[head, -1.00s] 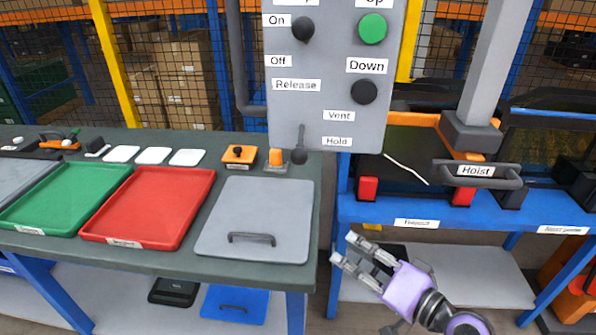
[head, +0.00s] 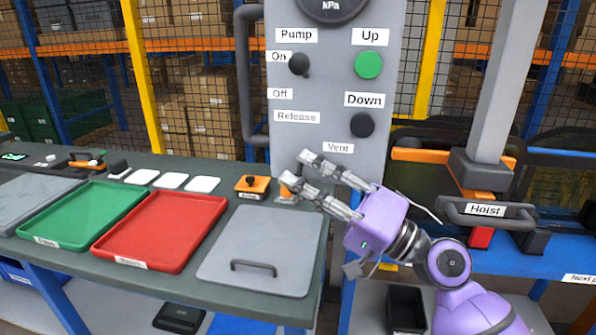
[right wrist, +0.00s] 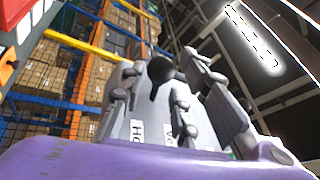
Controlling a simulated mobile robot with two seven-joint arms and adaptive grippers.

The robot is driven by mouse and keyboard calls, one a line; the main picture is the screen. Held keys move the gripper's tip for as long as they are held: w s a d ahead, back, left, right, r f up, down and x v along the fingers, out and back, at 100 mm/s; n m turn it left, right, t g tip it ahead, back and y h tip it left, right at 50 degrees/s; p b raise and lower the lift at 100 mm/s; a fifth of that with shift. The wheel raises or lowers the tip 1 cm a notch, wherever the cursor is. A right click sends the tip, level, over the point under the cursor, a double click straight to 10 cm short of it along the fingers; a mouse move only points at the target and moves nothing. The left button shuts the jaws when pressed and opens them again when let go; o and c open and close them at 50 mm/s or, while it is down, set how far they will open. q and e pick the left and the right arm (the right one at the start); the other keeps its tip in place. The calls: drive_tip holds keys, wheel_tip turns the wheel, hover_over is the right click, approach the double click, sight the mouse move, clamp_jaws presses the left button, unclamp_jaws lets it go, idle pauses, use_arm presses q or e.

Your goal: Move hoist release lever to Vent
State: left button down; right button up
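The grey control panel (head: 330,80) carries the labels Release (head: 297,117) and Vent (head: 337,148). My right gripper (head: 297,168) is in front of the panel's lower end, its fingers apart and pointing left. It covers the Hold label and the release lever in the head view. In the right wrist view the lever's dark round knob (right wrist: 160,70) shows between the open fingers, with parts of the Hold label (right wrist: 137,132) and Vent label beyond. I cannot tell whether a finger touches it. My left gripper is not in view.
Above the lever are the pump knob (head: 299,64), the green Up button (head: 368,65) and the black Down button (head: 361,125). A bench with red tray (head: 160,230) and grey lid (head: 262,245) stands at left. The hoist handle (head: 487,210) is at right.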

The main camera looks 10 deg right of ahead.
drive_tip(key=shift+w+a+r, duration=0.2)
drive_tip(key=shift+a+r, duration=0.1)
drive_tip(key=shift+a, duration=0.05)
drive_tip(key=shift+w+a, duration=0.15)
drive_tip(key=shift+a, duration=0.05)
drive_tip(key=shift+f, duration=0.1)
clamp_jaws()
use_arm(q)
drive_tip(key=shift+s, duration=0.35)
